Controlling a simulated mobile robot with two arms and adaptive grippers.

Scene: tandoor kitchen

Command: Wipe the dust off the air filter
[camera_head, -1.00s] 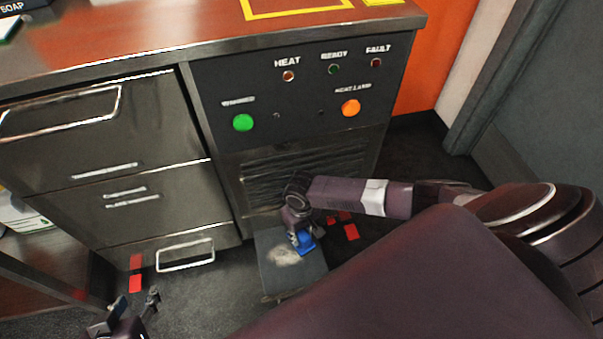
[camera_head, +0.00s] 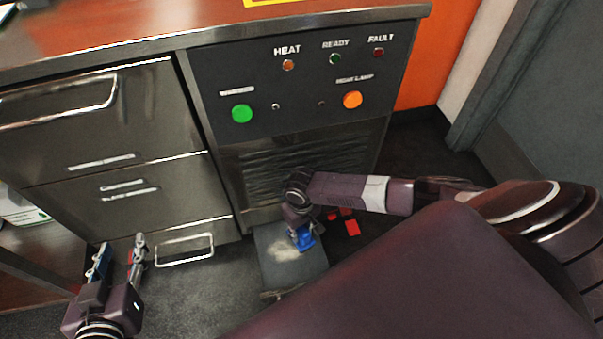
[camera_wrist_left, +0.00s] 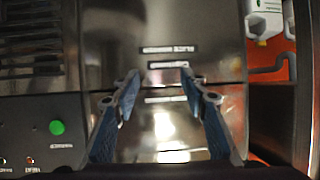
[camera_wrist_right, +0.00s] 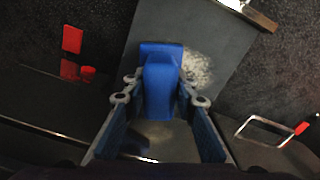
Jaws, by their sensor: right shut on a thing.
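The air filter (camera_head: 278,268) is a dark flat panel low at the cabinet's foot, below the louvred vent. A pale dust patch (camera_head: 287,249) lies on it, and the patch also shows in the right wrist view (camera_wrist_right: 197,70). My right gripper (camera_head: 299,230) is shut on a blue tool (camera_wrist_right: 160,85), whose wide end is over the filter beside the dust. Whether it touches the filter I cannot tell. My left gripper (camera_head: 118,255) is open and empty in front of the lower drawers; its spread fingers also show in the left wrist view (camera_wrist_left: 160,88).
The steel cabinet has drawers with bar handles (camera_head: 185,249) at left and a panel with a green button (camera_head: 242,113) and an orange button (camera_head: 352,99). Red pieces (camera_head: 352,228) lie right of the filter. Dark floor (camera_head: 215,285) is free left of it.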

